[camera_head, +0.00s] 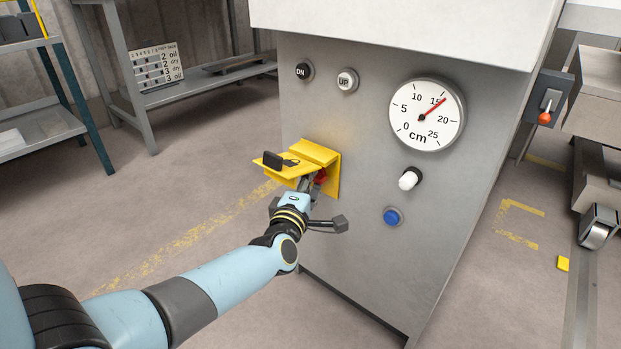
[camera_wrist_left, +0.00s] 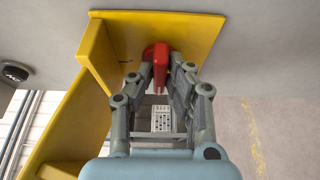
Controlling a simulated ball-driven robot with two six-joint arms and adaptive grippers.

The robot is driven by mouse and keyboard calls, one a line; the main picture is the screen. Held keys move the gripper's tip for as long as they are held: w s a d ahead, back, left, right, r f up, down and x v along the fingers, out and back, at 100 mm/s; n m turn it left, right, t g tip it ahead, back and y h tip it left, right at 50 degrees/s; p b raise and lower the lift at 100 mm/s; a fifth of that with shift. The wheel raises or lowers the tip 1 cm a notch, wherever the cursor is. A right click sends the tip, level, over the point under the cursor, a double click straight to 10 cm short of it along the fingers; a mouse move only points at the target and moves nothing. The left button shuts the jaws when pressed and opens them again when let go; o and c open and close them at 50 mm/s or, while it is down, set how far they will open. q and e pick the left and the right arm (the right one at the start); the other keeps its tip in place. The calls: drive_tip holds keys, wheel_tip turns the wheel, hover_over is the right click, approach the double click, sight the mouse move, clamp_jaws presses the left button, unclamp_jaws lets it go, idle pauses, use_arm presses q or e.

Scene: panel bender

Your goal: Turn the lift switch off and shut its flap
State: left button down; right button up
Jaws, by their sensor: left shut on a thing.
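The yellow flap (camera_head: 287,163) sticks out from the grey front panel, raised open, with a black tab (camera_head: 272,160) standing at its outer end. It also shows in the left wrist view (camera_wrist_left: 95,60). Under it is the red lift switch (camera_wrist_left: 158,52), which shows in the head view as a small red patch (camera_head: 321,176), mostly hidden by gripper and flap. My left gripper (camera_head: 311,182) is under the flap, its fingers shut on the red switch; they also show in the left wrist view (camera_wrist_left: 160,78). The switch's setting cannot be told. My right gripper is not in view.
The panel also carries a DN button (camera_head: 303,71), an UP button (camera_head: 347,80), a round cm gauge (camera_head: 427,114), a white knob (camera_head: 409,179) and a blue button (camera_head: 393,216). A red-knobbed lever (camera_head: 545,117) is at the right. Floor (camera_head: 90,205) left of the panel is clear.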

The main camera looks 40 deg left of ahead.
use_arm(q)
drive_tip(key=shift+f, duration=0.1)
idle(0.3)
drive_tip(key=c, duration=1.3)
unclamp_jaws()
